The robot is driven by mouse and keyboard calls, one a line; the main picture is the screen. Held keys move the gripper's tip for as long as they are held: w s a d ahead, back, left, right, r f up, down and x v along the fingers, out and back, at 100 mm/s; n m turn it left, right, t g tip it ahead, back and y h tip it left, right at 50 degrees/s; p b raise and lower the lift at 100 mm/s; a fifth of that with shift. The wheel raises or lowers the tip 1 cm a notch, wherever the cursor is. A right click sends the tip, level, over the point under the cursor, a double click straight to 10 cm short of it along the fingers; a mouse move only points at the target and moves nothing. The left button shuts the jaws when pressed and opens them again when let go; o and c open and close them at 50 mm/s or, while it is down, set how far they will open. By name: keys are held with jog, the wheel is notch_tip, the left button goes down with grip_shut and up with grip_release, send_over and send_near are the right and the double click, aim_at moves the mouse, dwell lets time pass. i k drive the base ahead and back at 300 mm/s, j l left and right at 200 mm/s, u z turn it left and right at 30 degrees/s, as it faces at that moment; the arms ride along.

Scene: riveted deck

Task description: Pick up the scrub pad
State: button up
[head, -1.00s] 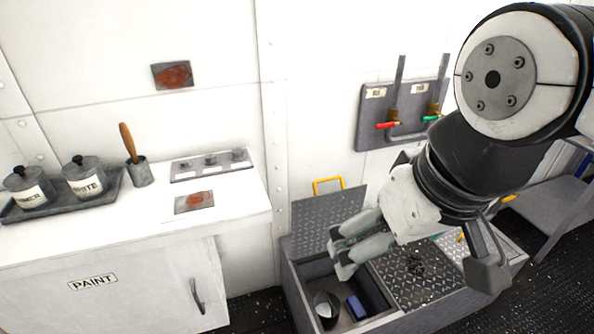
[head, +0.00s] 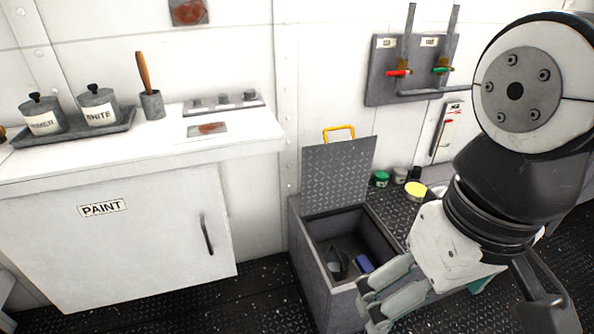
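A small blue block (head: 364,263), which may be the scrub pad, lies on the floor of an open grey bin (head: 309,261). Its lower part is hard to make out. A dark cup-like container (head: 336,264) is beside it on the left. My gripper (head: 368,307) is in front of the bin's right side, lower in the picture than the block, and its fingers point left and down. I see nothing between the fingers, but their gap is not clear from this angle.
The bin's treadplate lid (head: 337,183) stands open at the back, with a yellow handle (head: 339,132). Small jars and a yellow-topped tin (head: 415,190) stand on the deck lid to the right. A white paint cabinet (head: 130,240) stands left; dark floor lies between.

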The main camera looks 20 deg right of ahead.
aim_at(363, 265)
jog(key=z, duration=0.5)
jog(key=l, duration=0.3)
jog(key=i, duration=0.65)
jog(key=i+j, duration=0.1)
jog(key=j, duration=0.6)
jog(key=j+z, duration=0.1)
jog(key=j, duration=0.55)
jog(key=i, duration=0.05)
